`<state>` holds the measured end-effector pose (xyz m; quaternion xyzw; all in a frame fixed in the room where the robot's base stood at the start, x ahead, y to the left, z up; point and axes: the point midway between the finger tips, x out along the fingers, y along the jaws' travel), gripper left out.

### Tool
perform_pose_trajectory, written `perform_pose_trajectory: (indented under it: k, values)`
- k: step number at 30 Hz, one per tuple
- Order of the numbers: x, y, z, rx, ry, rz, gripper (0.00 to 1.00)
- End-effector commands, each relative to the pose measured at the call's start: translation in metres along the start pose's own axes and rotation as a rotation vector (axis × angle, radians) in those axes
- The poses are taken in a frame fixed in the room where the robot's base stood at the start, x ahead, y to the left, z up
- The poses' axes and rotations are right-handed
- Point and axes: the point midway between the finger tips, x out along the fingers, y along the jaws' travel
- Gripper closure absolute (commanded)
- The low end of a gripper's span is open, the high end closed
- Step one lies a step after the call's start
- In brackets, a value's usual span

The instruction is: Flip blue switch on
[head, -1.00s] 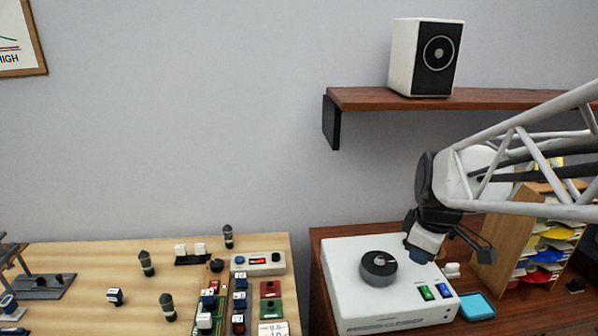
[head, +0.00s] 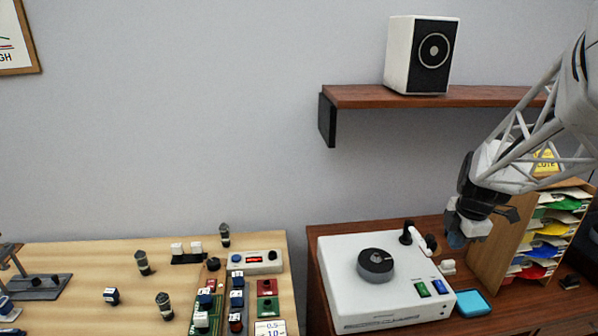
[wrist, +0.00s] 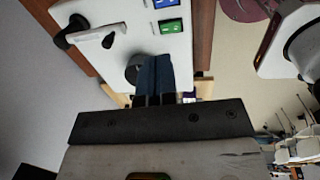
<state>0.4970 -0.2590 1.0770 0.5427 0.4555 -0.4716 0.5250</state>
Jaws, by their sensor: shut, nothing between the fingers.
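The blue switch (head: 439,287) is on the right front of the top of a white box (head: 345,300), beside a green switch (head: 422,289). Whether it is on or off is too small to tell. Part of the blue switch also shows at the top edge of the wrist view (wrist: 165,3), with the green switch (wrist: 170,27) below it. My gripper (head: 455,238) is above the box's right back edge, behind the switches and apart from them. Its blue fingers are shut and empty; they also show in the wrist view (wrist: 152,70).
A dark round knob (head: 376,265) and a white lever with black ends (head: 419,239) stand on the box. A cyan tray (head: 473,302) lies to its right. A shelf with a speaker (head: 421,55) hangs above.

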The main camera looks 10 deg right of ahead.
Motion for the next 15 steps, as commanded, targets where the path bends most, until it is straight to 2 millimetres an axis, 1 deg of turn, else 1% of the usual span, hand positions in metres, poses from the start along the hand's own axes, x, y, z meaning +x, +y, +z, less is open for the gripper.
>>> perform_pose_trajectory:
  k: [4, 15]
  values:
    - [0.0030, 0.0012, 0.0069, -0.028, 0.001, -0.001, 1.00]
    - [0.0036, 0.0015, 0.0078, -0.035, 0.001, -0.001, 1.00]
